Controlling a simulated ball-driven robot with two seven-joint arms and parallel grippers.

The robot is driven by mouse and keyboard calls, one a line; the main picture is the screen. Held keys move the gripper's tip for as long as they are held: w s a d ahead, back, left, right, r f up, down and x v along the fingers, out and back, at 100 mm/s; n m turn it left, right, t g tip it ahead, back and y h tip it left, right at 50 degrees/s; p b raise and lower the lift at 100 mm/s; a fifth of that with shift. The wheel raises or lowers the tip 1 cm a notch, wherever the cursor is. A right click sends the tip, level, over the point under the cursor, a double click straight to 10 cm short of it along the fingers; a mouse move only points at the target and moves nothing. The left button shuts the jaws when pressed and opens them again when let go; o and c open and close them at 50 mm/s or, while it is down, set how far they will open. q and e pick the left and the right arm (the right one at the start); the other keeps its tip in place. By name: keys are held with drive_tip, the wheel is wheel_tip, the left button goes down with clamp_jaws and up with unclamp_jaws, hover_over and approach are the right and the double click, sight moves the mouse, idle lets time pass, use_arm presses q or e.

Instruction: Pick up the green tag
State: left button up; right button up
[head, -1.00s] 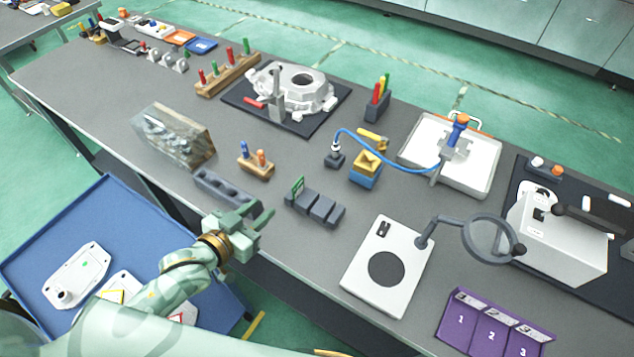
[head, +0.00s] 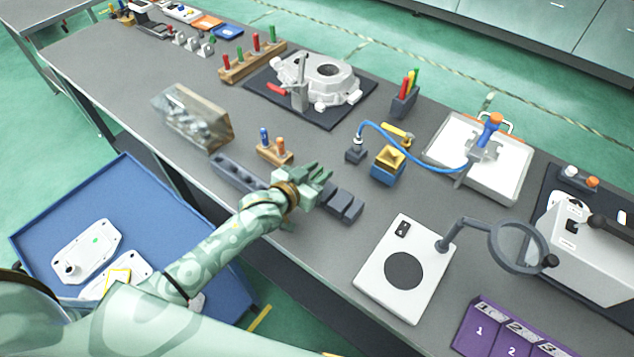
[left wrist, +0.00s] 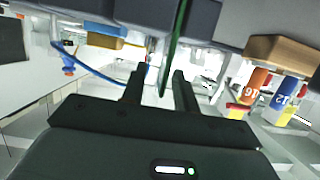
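The green tag shows edge-on in the left wrist view (left wrist: 174,45), a thin upright strip reaching down between the two fingers of my left gripper (left wrist: 160,92). The fingers are apart, with a gap visible beside the tag. In the head view my left gripper (head: 318,174) is over the left end of the dark grey block row (head: 344,204) and hides the tag, or most of it. My right gripper is not in view.
A wooden holder with blue and orange pegs (head: 275,153) stands close to my left gripper. A long grey slotted block (head: 232,172) lies beside my wrist. A yellow and blue box (head: 387,166) stands beyond. A white plate with a magnifier (head: 404,271) lies to the right.

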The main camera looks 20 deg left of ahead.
use_arm(q)
drive_tip(key=shift+s+r, duration=0.1)
clamp_jaws()
